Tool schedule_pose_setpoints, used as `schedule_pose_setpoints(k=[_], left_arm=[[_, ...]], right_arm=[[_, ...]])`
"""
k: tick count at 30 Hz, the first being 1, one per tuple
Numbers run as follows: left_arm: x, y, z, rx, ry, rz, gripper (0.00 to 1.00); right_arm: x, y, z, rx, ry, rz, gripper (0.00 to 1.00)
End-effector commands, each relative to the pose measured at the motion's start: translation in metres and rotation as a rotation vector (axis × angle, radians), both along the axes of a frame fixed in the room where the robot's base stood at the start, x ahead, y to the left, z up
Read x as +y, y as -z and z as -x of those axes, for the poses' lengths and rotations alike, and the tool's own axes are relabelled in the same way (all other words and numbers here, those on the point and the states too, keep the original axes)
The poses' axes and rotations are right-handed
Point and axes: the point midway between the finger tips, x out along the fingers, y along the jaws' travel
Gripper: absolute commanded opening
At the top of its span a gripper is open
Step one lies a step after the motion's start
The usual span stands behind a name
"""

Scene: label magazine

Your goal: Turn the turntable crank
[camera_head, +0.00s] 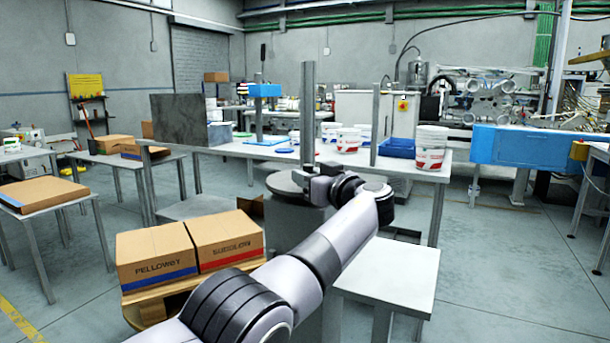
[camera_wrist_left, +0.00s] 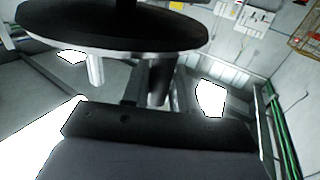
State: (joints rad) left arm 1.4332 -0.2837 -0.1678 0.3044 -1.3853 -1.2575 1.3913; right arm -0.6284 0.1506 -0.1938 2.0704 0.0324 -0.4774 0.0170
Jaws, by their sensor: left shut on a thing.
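The turntable shows as a grey round disc (camera_head: 284,183) on a thick grey pedestal (camera_head: 292,225) in the head view, beside the long workbench. My left gripper (camera_head: 319,183) is at the disc's right edge, shut on the crank, which its fingers and wrist mostly hide in that view. In the left wrist view, the dark disc with a pale rim (camera_wrist_left: 110,38) fills the top, and a dark upright cylinder (camera_wrist_left: 160,80), apparently the crank handle, stands just beyond the gripper body (camera_wrist_left: 155,130). The fingertips cannot be made out there. My right gripper is not in view.
Two cardboard boxes (camera_head: 190,252) sit on a wooden pallet left of the pedestal. A small white table (camera_head: 390,275) stands close on the right. The workbench (camera_head: 400,170) behind carries white tubs and a blue tray (camera_head: 397,148). Open floor lies further right.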

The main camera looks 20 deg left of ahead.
Motion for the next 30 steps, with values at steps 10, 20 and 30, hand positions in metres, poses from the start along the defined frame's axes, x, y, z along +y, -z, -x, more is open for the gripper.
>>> schedule_pose_setpoints(k=[10,20,30], left_arm=[[-0.0028,-0.0024,0.0004,-0.004,-0.001,0.001,0.0],[-0.0027,-0.0023,0.0004,-0.004,-0.001,0.001,0.46],[-0.0016,-0.0005,0.0006,-0.001,-0.004,0.001,0.46]], right_arm=[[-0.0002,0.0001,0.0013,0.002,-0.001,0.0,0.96],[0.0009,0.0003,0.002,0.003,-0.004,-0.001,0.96],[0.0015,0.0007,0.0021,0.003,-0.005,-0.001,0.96]])
